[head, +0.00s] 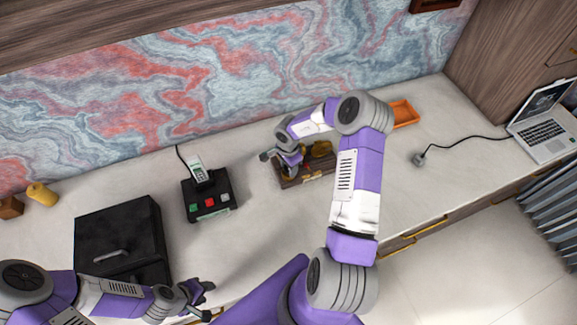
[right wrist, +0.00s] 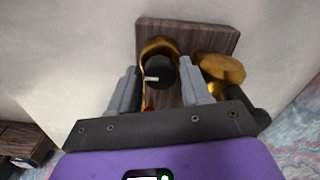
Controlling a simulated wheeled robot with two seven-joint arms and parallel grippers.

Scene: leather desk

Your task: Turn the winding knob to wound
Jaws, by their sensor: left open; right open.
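The winding device (head: 307,176) is a dark wooden base with brass parts, on the desk under my right arm. In the right wrist view its wooden base (right wrist: 210,38) shows, with a black round knob (right wrist: 160,72) bearing a white mark that points left. A brass ring surrounds the knob, and a second brass piece (right wrist: 222,68) stands to its right. My right gripper (right wrist: 158,82) is open, with one finger on each side of the knob; I cannot tell whether they touch it. It also shows in the head view. My left gripper (head: 206,300) is open and empty near the front edge.
A black box with red and green buttons (head: 208,197) stands left of the device. A black cabinet (head: 122,240) is near my left arm. An orange tray (head: 404,113) lies behind my right arm. A laptop (head: 543,130) and cable are far right. The desk's middle is clear.

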